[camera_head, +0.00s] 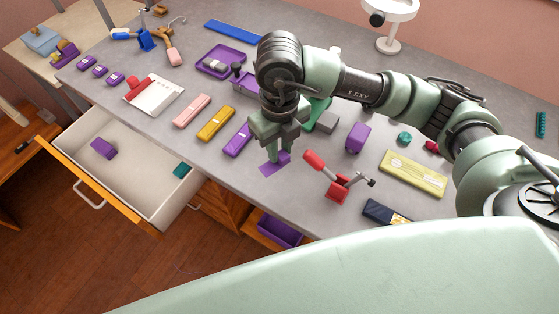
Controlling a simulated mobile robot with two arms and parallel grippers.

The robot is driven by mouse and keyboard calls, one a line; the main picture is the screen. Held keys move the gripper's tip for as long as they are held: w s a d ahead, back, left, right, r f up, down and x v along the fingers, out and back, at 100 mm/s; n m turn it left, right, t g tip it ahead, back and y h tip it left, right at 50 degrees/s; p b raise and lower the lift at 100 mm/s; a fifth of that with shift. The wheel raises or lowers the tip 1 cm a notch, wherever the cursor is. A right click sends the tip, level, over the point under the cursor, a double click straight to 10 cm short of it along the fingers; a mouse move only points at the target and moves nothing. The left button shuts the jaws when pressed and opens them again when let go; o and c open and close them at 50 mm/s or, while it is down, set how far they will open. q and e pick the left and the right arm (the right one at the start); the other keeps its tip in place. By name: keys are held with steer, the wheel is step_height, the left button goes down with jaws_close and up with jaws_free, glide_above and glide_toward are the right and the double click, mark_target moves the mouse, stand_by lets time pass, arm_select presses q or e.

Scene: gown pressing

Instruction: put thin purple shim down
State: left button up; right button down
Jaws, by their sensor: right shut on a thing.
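The thin purple shim (272,168) is a small flat purple piece over the front middle of the grey worktop (225,170). My right gripper (278,153) points down and is shut on the shim. Its fingers hide the shim's upper part. I cannot tell whether the shim touches the worktop or hangs just above it. My left gripper is not in view.
A purple block (238,139) lies left of the gripper, beside a yellow block (216,124) and a pink block (192,111). A red toggle clamp (337,192) stands close on the right. An open drawer (130,185) juts out at the left. Bare worktop lies left of the shim.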

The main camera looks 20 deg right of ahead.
mark_target(280, 173)
step_height(280, 173, down, 7)
steer(key=shift+r+p, duration=0.2)
steer(key=shift+p, duration=0.45)
steer(key=shift+f, duration=0.35)
steer(key=shift+f, duration=0.1)
steer(key=c, duration=1.2)
jaws_free()
steer(key=shift+c, duration=0.2)
